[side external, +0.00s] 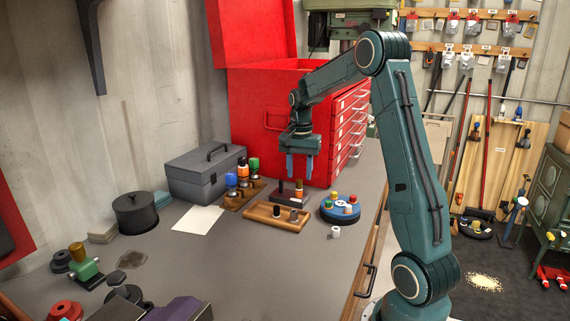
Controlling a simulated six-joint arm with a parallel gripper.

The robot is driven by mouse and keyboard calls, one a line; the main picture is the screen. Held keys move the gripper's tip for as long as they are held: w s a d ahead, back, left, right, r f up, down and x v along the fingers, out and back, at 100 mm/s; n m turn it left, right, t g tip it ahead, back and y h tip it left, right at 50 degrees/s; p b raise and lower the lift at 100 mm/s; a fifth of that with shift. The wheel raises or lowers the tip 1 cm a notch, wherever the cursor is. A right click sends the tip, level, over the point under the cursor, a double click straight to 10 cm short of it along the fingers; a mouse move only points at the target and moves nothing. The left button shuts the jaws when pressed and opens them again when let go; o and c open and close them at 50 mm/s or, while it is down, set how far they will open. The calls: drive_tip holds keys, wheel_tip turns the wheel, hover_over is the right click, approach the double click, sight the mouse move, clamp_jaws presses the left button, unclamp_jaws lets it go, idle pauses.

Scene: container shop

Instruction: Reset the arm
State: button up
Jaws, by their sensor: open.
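My gripper (300,168) hangs at the end of my teal arm, its two blue-grey fingers pointing down. The fingers are apart with nothing between them. It is above the grey bench (218,262), in front of the red tool chest (262,110). Below it are a wooden tray (270,222) and a round blue holder (327,213) with small coloured pieces. My gripper appears clear of both.
A grey toolbox (190,175) and a dark lidded pot (133,213) stand at left. A wooden rack (238,200) holds several coloured-handled tools. A small white cup (335,232) and a paper sheet (197,220) lie nearby. The front middle of the bench is clear.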

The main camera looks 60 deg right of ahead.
drive_tip(key=shift+r, duration=1.45)
drive_tip(key=shift+a, duration=0.1)
drive_tip(key=shift+a+r, duration=0.15)
drive_tip(key=shift+a, duration=0.05)
drive_tip(key=s+a+r+n+t+h, duration=0.15)
drive_tip(key=a+r+n, duration=0.25)
drive_tip(key=a, duration=0.4)
drive_tip(key=s+a+r+n+t+y, duration=0.1)
drive_tip(key=s+a+r+n, duration=0.2)
drive_tip(key=a, duration=0.6)
drive_tip(key=s+a+f+n+t, duration=0.2)
drive_tip(key=s+a+n+t, duration=0.1)
drive_tip(key=s+a+n, duration=0.6)
drive_tip(key=s+a, duration=0.3)
